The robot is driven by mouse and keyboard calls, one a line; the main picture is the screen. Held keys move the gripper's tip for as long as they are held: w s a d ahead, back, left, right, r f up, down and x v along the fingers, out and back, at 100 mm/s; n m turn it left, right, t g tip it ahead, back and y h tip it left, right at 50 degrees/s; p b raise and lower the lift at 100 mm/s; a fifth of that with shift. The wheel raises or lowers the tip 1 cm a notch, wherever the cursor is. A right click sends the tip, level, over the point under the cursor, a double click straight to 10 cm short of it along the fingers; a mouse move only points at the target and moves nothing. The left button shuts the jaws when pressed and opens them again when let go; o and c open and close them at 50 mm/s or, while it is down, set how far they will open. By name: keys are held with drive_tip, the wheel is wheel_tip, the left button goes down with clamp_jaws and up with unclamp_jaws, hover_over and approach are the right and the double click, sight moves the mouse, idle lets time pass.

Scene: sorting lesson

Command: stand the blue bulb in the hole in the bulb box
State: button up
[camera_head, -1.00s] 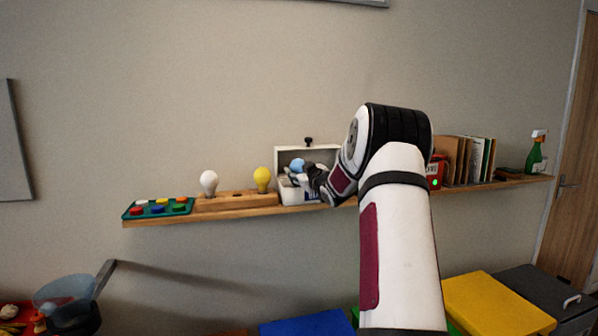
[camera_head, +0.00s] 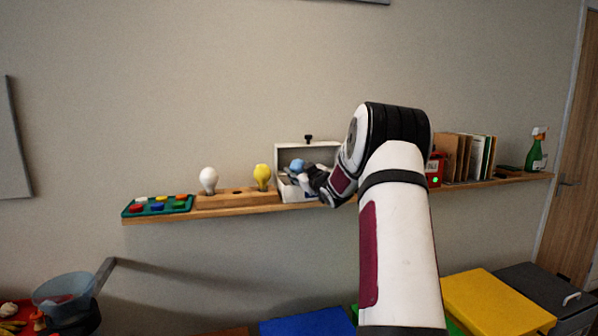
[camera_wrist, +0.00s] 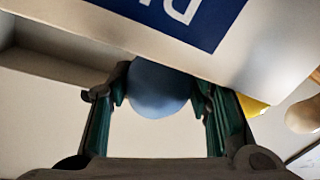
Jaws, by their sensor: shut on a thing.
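The blue bulb (camera_head: 297,165) is between the fingers of my gripper (camera_head: 304,178), at the open white box (camera_head: 292,192) on the shelf. In the wrist view, its round blue head (camera_wrist: 158,90) sits between the two green-lined fingers, which are shut on it. The bulb's lower part is hidden there. To the left, a wooden block (camera_head: 213,201) holds a white bulb (camera_head: 208,180) and a yellow bulb (camera_head: 262,176) upright, with a dark hole between them. The white box has a raised lid and a blue label (camera_wrist: 185,20). My arm hides its right side.
A green tray with coloured buttons (camera_head: 150,208) lies at the shelf's left end. To the right of my arm are a red device (camera_head: 434,172), several books (camera_head: 468,160) and a green spray bottle (camera_head: 537,152). The wall above the shelf (camera_head: 240,209) is clear.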

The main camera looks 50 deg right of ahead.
drive_tip(key=shift+r, duration=0.2)
drive_tip(key=shift+r+p, duration=0.3)
drive_tip(key=shift+p, duration=0.05)
drive_tip(key=shift+r, duration=0.1)
drive_tip(key=shift+f, duration=0.75)
idle(2.1)
drive_tip(key=o, duration=0.5)
drive_tip(key=shift+c, duration=0.2)
